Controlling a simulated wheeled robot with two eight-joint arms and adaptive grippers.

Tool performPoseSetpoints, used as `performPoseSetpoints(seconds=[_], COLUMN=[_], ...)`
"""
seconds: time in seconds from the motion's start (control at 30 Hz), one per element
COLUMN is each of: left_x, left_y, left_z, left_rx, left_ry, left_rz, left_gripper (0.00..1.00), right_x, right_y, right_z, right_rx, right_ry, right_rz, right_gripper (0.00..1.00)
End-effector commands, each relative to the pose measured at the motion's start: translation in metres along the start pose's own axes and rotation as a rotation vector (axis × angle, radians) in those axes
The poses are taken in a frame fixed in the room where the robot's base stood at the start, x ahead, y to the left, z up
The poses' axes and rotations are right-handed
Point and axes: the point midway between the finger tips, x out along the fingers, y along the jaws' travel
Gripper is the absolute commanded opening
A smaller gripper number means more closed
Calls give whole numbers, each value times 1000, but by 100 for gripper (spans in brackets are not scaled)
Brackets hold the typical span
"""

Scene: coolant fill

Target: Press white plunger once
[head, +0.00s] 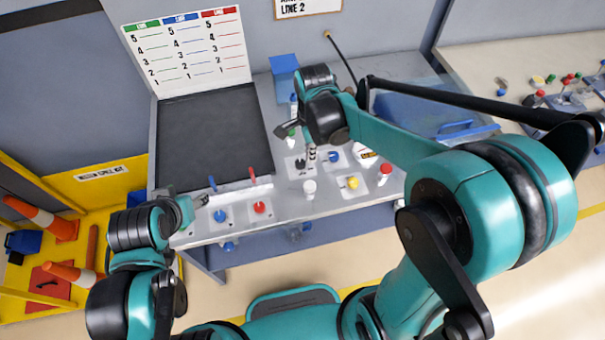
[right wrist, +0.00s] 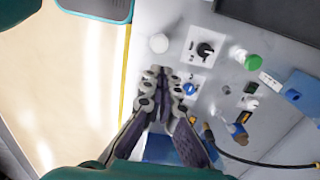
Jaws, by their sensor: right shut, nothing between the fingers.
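The white plunger (head: 310,188) stands near the front edge of the grey bench in the head view. It also shows in the right wrist view as a round white top (right wrist: 158,43), just beyond the fingertips. My right gripper (head: 311,153) is shut and empty, pointing down over the bench behind the plunger. In the right wrist view its fingers (right wrist: 155,72) are together, apart from the plunger in the picture; their height above the bench is hard to judge. My left gripper (head: 203,200) is at the bench's left front, beside the blue-knob plate; its jaw opening is unclear.
Blue (head: 212,185) and red (head: 252,174) levers stand further left. A dark panel (head: 210,135) lies behind them.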

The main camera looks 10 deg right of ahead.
Motion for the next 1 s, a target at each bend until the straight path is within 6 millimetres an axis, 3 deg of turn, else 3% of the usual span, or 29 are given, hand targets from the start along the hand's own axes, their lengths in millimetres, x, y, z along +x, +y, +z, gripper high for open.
performPoseSetpoints(seconds=[0.33,0.47,1.0], left_x=[0,2,21], left_y=[0,0,0], left_z=[0,2,15], left_rx=[0,0,0], left_ry=[0,0,0], left_rz=[0,0,0], left_gripper=[53,53,53], right_x=[2,11,116], right_y=[0,0,0], right_z=[0,0,0], right_rx=[4,4,3], right_ry=[0,0,0], right_rz=[1,1,1], right_gripper=[0,0,0])
